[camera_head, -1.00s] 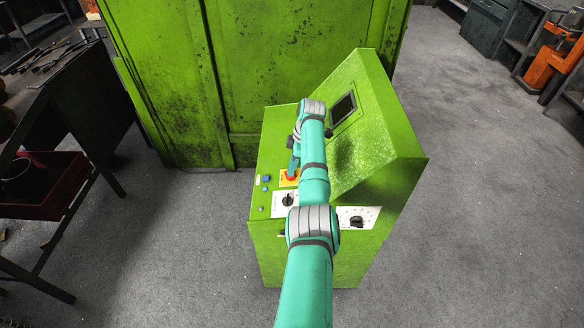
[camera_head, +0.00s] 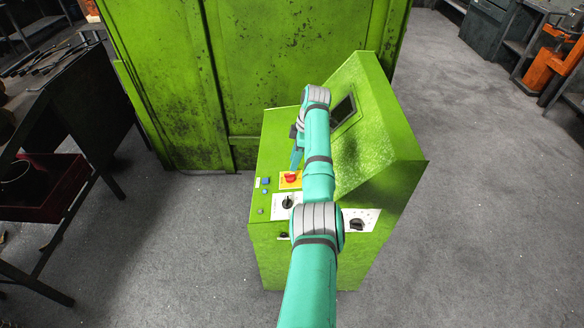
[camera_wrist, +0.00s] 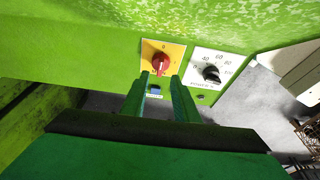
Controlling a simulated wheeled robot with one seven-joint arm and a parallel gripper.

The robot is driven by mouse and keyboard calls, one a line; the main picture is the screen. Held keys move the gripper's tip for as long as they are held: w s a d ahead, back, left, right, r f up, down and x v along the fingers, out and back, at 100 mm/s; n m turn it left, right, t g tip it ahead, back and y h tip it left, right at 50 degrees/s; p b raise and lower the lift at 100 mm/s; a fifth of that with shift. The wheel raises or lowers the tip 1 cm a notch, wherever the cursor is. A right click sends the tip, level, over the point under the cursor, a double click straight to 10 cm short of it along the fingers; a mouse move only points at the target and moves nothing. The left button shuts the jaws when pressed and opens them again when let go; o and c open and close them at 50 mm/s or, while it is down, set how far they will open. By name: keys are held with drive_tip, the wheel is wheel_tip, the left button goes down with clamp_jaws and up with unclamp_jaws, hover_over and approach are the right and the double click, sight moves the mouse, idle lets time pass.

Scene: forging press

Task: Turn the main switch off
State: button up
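The main switch is a red rotary knob (camera_wrist: 160,62) on a yellow plate (camera_wrist: 149,50) with a 0 mark above it in the wrist view. The knob's grip stands nearly upright in that picture. In the head view the red knob (camera_head: 290,177) shows on the green console's top, partly beside my arm. My gripper (camera_wrist: 160,76) is open, with one green finger on each side of the knob's lower end. I cannot tell whether the fingers touch it. In the head view my gripper (camera_head: 295,165) hangs just above the yellow plate.
A white dial plate with a black knob (camera_wrist: 211,73) sits right of the switch, and a blue button (camera_wrist: 155,89) sits below it. The green console (camera_head: 385,180) has a sloped screen housing. A large green cabinet (camera_head: 165,80) stands behind. Grey floor is free at right.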

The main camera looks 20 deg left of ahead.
drive_tip(key=v, duration=0.5)
drive_tip(key=shift+d+r, duration=0.15)
drive_tip(key=shift+d, duration=0.05)
drive_tip(key=shift+a, duration=0.1)
